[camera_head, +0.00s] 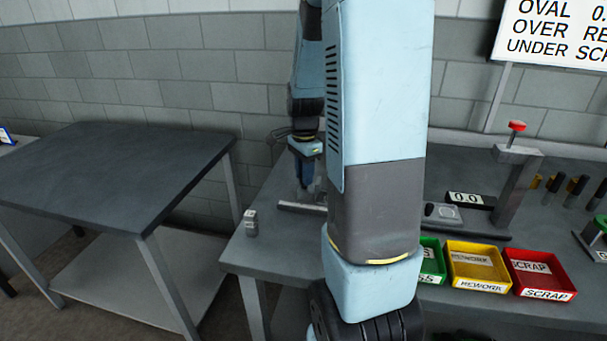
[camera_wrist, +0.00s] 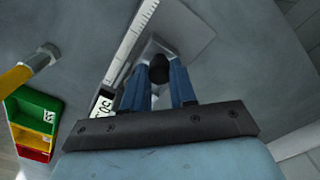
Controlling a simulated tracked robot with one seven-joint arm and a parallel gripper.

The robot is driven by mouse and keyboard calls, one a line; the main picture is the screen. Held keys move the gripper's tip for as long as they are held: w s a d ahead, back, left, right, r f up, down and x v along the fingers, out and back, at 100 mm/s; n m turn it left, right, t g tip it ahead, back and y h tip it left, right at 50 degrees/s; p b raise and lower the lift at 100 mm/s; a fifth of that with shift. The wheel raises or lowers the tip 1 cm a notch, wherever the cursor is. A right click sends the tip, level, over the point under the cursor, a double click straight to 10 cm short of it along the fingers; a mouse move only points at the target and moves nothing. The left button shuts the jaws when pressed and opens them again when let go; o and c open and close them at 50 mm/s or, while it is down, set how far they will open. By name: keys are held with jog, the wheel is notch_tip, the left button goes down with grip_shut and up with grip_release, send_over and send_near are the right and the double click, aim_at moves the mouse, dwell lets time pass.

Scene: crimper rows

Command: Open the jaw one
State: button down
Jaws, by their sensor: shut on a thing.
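A caliper-like tool with a long white graduated scale (camera_wrist: 131,38) lies on the grey bench in the wrist view. A small white display (camera_wrist: 103,101) showing digits sits beside the scale. A pale grey plate (camera_wrist: 189,32) is next to it; I cannot tell which part is the jaw. My gripper (camera_wrist: 158,73) is shut on a round black knob (camera_wrist: 158,68), with one blue finger on each side. In the head view my gripper (camera_head: 304,192) is low over a grey bar (camera_head: 294,207) on the bench, partly behind my arm.
Green (camera_head: 432,262), yellow (camera_head: 480,268) and red (camera_head: 539,274) trays stand along the bench front. A gauge stand (camera_head: 515,180) with a red knob and a 0.0 display (camera_head: 468,199) is behind them. A small grey block (camera_head: 251,223) sits near the left edge. A dark table (camera_head: 110,175) stands left.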

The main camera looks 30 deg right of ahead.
jog(key=c, duration=1.2)
grip_release()
jog(key=shift+r, duration=0.15)
notch_tip(320, 180, up, 14)
jog(key=shift+f, duration=0.25)
jog(key=s+a+r+n+t, duration=0.2)
jog(key=s+a+n, duration=0.3)
jog(key=n, duration=0.1)
jog(key=s+a+r+n+t, duration=0.1)
jog(key=s+a+n, duration=0.4)
jog(key=s+n, duration=0.1)
jog(key=s+a+r+n+t, duration=0.2)
jog(key=s+a+n, duration=0.2)
jog(key=s+n, duration=0.1)
jog(key=shift+s+a+r+n+t, duration=0.3)
jog(key=shift+s+a+n, duration=0.1)
jog(key=shift+s, duration=0.15)
